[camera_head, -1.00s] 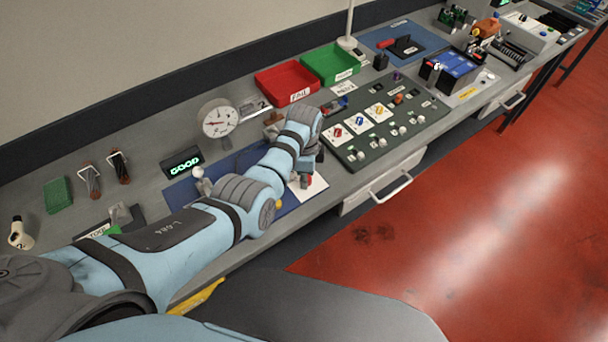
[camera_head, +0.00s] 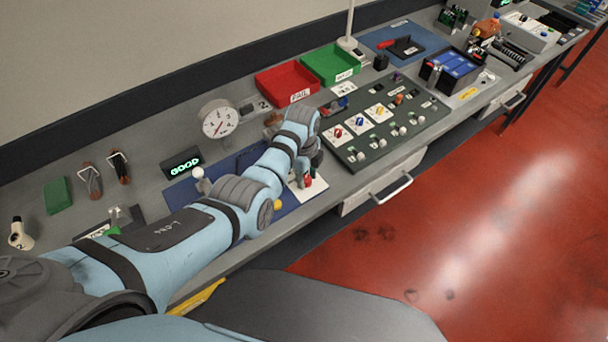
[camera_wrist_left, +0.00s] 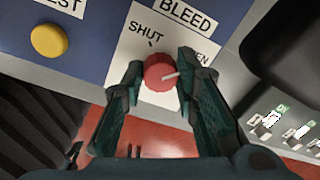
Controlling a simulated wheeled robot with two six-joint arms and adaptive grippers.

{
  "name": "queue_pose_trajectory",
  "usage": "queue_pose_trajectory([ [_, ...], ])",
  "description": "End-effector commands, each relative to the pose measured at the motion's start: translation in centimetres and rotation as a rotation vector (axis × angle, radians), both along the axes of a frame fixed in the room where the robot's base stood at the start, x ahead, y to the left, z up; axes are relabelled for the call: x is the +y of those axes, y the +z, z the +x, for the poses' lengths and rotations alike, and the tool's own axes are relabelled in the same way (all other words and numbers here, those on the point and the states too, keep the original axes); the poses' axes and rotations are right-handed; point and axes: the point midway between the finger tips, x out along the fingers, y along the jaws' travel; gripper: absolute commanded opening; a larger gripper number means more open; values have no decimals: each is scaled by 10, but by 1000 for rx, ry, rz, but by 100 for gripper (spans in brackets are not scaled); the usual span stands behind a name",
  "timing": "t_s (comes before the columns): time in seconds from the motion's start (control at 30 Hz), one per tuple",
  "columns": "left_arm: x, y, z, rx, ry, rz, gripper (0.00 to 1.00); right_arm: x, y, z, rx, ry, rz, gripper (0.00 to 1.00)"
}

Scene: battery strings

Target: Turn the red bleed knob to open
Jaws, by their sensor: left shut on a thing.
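The red bleed knob (camera_wrist_left: 159,73) sits on a white plate (camera_wrist_left: 128,48) marked BLEED and SHUT in the left wrist view. The second marking is partly covered by a finger; only "EN" shows. The knob's white pointer line points right, toward that marking. My left gripper (camera_wrist_left: 158,74) has a finger on each side of the knob and is shut on it. In the head view the knob (camera_head: 308,181) shows below the left gripper (camera_head: 307,167), at the front of the blue panel (camera_head: 288,205). My right gripper is out of view.
A yellow button (camera_wrist_left: 48,40) is beside the bleed plate. A round gauge (camera_head: 218,119) and a display reading GOOD (camera_head: 182,163) stand behind. A dark switch panel (camera_head: 385,125) lies to the right, with red (camera_head: 290,98) and green (camera_head: 333,78) trays behind it.

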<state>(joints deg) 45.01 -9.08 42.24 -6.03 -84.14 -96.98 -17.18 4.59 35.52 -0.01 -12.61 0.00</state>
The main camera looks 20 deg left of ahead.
Motion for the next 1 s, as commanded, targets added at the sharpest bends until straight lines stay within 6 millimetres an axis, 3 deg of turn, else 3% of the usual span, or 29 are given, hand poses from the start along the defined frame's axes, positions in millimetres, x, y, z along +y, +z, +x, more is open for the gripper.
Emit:
queue_pose_trajectory([
  [0.17, -3, -4, -5, 15, -3, -7, 0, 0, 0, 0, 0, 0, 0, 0],
  [0.2, -3, -4, -5, 15, -3, -7, 30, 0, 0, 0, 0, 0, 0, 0],
  [0.3, -3, -4, -4, 14, -2, -5, 46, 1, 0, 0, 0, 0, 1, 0],
  [0.67, 0, 3, -2, 4, 2, -2, 47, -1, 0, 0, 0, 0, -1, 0],
  [0.77, -1, 19, -1, 0, 1, -2, 47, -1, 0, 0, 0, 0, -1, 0],
  [1.0, -1, 85, -6, 2, 1, -2, 47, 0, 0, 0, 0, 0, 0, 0],
])
